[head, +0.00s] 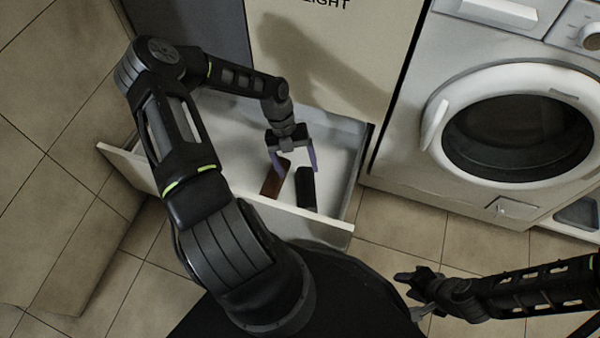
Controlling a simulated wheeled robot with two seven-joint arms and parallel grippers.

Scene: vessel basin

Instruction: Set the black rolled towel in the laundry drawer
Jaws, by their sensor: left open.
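The black rolled towel (306,187) is inside the open white drawer (333,229), close to its front wall and right of the middle. My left gripper (294,165) reaches down into the drawer with its purple fingers spread apart. It is open, and the black towel is just below it, near its right finger. I cannot tell whether that finger touches the towel. The lower end of the towel is partly hidden by the drawer's front. My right gripper (411,292) is low at the right, away from the drawer; its fingers are hard to make out.
A brown rolled item (271,183) lies in the drawer left of the black towel, with a gap between them. A cabinet front labelled "LIGHT" (335,50) rises behind the drawer. A washing machine (395,165) stands to the right. Tiled floor (385,225) is clear between.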

